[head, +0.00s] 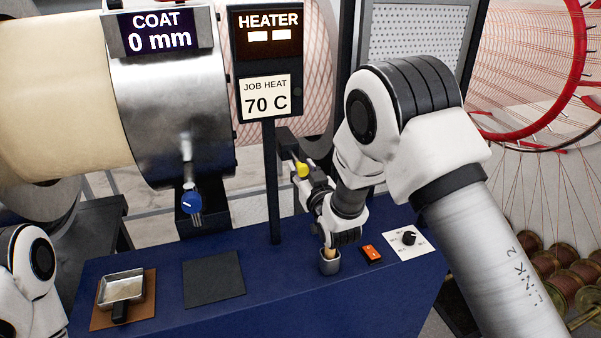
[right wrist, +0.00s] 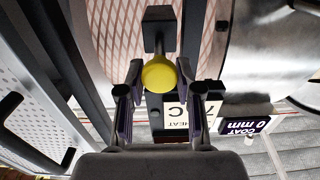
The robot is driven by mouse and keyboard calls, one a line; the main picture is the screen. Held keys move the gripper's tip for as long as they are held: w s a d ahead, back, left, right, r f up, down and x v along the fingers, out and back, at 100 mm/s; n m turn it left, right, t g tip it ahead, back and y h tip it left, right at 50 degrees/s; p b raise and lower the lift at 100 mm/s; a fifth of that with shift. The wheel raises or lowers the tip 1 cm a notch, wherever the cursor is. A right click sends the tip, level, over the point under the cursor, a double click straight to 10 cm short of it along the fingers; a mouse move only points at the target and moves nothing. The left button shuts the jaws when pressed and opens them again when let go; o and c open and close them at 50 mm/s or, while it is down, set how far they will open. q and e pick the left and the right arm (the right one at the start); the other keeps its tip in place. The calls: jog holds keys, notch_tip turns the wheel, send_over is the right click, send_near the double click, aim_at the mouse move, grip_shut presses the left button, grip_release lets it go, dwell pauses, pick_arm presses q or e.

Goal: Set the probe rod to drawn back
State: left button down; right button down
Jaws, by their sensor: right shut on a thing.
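The probe rod ends in a yellow knob (head: 302,169), left of my right wrist in the head view. In the right wrist view the yellow knob (right wrist: 159,74) sits between my fingertips, with a dark square mount (right wrist: 158,27) behind it. My right gripper (head: 309,178) is shut on the knob; it also shows in the right wrist view (right wrist: 159,82).
The blue bench (head: 180,300) carries a metal pan (head: 122,287), a dark mat (head: 214,279), a small cup (head: 330,263), an orange switch (head: 371,254) and a black dial (head: 408,238). The coat display (head: 158,32) reads 0 mm.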

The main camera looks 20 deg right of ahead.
jog(key=shift+s, duration=0.35)
jog(key=shift+w+f, duration=0.2)
jog(key=shift+w, duration=0.15)
jog(key=c, duration=0.8)
grip_release()
jog(key=shift+r, duration=0.1)
jog(key=s, duration=1.2)
jog(key=shift+d, duration=0.2)
